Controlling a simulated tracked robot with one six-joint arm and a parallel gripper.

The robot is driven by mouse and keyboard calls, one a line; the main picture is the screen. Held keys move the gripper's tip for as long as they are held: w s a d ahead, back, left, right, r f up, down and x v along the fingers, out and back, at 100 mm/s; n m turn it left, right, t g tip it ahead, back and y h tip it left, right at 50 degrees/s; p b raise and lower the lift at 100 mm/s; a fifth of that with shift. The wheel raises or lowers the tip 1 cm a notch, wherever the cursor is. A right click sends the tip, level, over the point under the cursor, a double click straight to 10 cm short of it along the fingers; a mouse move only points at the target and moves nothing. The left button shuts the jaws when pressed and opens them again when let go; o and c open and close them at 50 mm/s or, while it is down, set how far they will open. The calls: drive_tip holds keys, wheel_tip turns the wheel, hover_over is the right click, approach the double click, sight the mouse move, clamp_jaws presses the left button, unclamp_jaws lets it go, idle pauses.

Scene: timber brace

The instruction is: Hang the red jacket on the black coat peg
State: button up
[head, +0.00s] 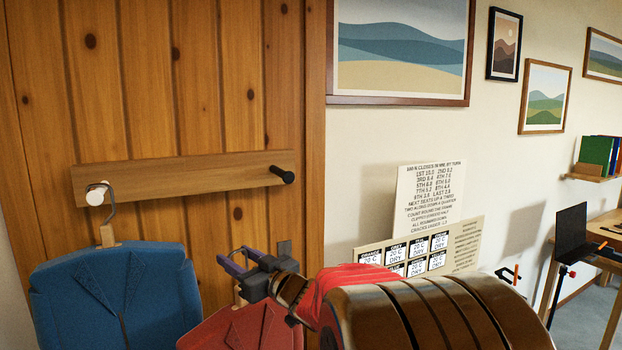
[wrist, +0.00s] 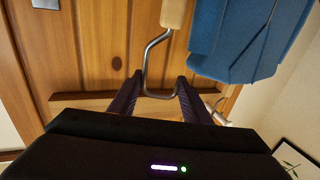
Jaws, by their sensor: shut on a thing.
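The red jacket (head: 245,328) hangs from its hanger below my gripper (head: 238,260), at the bottom of the head view; its lower part is out of frame. My gripper is shut on the hanger's metal hook (wrist: 150,60), which shows between the fingers in the wrist view, with the pale wooden hanger neck (wrist: 173,14) beyond. The black coat peg (head: 283,176) sticks out bare at the right end of the wooden rail (head: 190,172). My gripper is lower than the peg and a little left of it in the head view.
A blue jacket (head: 115,300) hangs from the white peg (head: 97,191) at the rail's left end, close to the left of the red jacket. It also shows in the wrist view (wrist: 238,40). Signs (head: 430,195) stand right of the panelling (head: 225,100).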

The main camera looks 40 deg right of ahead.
drive_tip(key=s+d+r+m+h, duration=0.2)
drive_tip(key=s+d+r, duration=0.4)
drive_tip(key=r, duration=0.4)
drive_tip(key=s+d+r+m+h, duration=0.1)
drive_tip(key=s+d+r+h, duration=0.3)
drive_tip(key=r, duration=0.6)
drive_tip(key=s+d, duration=0.2)
drive_tip(key=shift+s+r+m, duration=0.15)
drive_tip(key=shift+s+m, duration=0.15)
drive_tip(key=shift+m, duration=0.1)
drive_tip(key=shift+w+d, duration=0.1)
drive_tip(key=shift+w, duration=0.05)
